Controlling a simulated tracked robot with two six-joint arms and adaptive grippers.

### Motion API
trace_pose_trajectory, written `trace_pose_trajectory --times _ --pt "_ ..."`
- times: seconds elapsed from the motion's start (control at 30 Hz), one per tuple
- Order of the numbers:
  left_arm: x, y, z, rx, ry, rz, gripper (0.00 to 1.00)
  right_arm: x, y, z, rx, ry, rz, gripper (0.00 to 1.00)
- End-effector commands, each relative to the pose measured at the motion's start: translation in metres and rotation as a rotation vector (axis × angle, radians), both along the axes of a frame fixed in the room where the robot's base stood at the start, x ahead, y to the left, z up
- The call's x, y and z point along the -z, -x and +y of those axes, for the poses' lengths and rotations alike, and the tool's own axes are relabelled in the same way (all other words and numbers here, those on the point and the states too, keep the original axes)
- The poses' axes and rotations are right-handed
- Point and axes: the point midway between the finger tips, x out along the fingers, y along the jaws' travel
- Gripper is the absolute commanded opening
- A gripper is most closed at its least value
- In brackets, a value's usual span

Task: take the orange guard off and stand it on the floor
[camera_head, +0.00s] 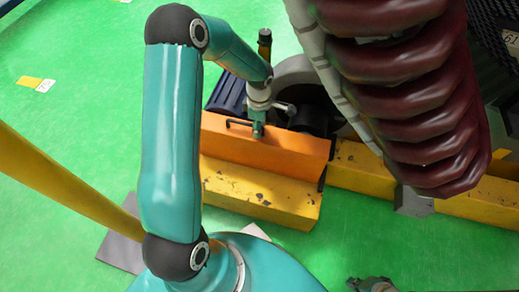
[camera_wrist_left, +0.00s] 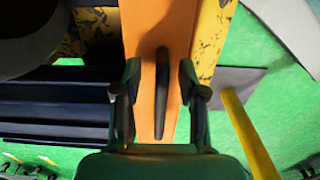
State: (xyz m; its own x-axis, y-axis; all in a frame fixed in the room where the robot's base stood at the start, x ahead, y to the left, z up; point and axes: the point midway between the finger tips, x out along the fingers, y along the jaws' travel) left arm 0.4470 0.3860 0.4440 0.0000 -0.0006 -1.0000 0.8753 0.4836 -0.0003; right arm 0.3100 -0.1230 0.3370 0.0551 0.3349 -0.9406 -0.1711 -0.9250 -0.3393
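The orange guard (camera_head: 285,152) sits on the yellow, chipped base (camera_head: 260,195) of the machine. It has a black bar handle (camera_head: 236,122) on its top, which also shows in the left wrist view (camera_wrist_left: 162,85). My left gripper (camera_head: 257,131) is over the guard at the handle. In the left wrist view my left gripper (camera_wrist_left: 160,88) has its two fingers apart, one on each side of the handle, with gaps between. The guard's far edge is partly hidden by my left arm. My right gripper (camera_head: 372,284) shows only partly at the bottom edge; its fingers are unclear.
A large dark red coil (camera_head: 400,90) hangs at the upper right. A yellow beam (camera_head: 360,170) extends right of the guard. A yellow pole (camera_head: 60,180) crosses the left side, with a grey plate (camera_head: 118,252) near it.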

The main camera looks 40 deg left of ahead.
Motion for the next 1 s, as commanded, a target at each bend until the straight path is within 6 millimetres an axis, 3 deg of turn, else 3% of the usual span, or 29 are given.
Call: trace_pose_trajectory --times 0.03,0.2,0.23,0.73,1.0 --pt "0.0 0.0 0.0 0.0 0.0 0.0 0.3 0.0 0.0 0.0 0.0 0.0 0.0 0.0" --pt "0.0 0.0 0.0 0.0 0.0 0.0 0.02 0.0 0.0 0.0 0.0 0.0 0.0 0.0" --pt "0.0 0.0 0.0 -0.001 0.0 0.0 0.0 0.0 0.0 0.0 0.0 0.0 0.0 0.0" --pt "-0.004 -0.001 0.001 -0.001 -0.002 -0.004 0.0 -0.001 0.0 0.0 0.0 0.0 0.0 0.0" --pt "-0.021 -0.001 0.001 -0.001 -0.002 -0.004 0.0 -0.007 0.0 0.0 0.0 0.0 0.0 0.0"
